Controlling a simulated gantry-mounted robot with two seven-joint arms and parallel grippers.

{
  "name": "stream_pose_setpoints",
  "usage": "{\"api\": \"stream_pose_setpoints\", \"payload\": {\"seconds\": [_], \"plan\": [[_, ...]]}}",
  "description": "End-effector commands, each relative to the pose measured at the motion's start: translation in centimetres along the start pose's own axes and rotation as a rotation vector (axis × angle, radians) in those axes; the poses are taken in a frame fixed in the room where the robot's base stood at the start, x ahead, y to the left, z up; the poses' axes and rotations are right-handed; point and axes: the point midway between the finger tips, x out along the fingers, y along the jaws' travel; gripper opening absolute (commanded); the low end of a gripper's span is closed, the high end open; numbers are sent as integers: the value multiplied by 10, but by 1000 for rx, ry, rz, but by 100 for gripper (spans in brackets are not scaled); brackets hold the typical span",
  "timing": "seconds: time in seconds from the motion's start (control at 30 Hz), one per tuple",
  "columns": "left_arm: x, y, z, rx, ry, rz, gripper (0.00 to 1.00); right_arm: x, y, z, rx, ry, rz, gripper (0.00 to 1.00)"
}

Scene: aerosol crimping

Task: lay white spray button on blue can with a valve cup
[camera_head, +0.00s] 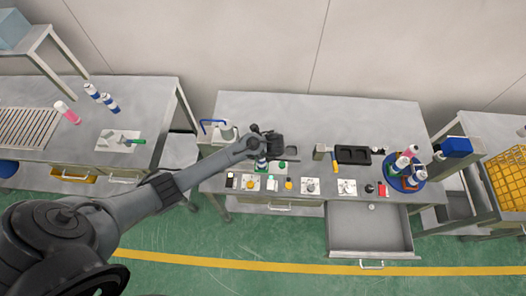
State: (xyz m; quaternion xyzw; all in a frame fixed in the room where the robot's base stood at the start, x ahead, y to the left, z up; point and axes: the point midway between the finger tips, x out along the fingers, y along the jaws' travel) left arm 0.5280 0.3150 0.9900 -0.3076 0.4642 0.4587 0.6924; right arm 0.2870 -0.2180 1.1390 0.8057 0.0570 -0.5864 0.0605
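My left arm reaches in from the lower left over the middle workbench. Its dark gripper (266,146) is above the bench, and the picture is too small to show whether the fingers are open or shut. A can with blue and white on it (262,163) stands upright just below the gripper. Its top is partly hidden by the gripper, so I cannot see the valve cup or whether the two touch. Small white pieces (270,183) lie at the front edge below the can. I cannot tell which piece is the white spray button. My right gripper is not in view.
White pads (310,186) with small parts line the front edge. A black tray (353,154) lies to the right, and a round blue tray (393,183) holds several cans. An open drawer (370,235) juts out in front. The bench's back strip (320,108) is clear.

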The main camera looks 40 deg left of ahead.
Motion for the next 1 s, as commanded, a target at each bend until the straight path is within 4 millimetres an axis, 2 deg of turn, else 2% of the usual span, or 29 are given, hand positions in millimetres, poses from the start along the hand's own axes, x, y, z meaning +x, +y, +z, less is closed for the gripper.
{"api": "stream_pose_setpoints", "payload": {"seconds": [1.0], "plan": [[-1, 0, 0, 1, 0, -1, 0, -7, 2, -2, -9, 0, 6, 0]]}}
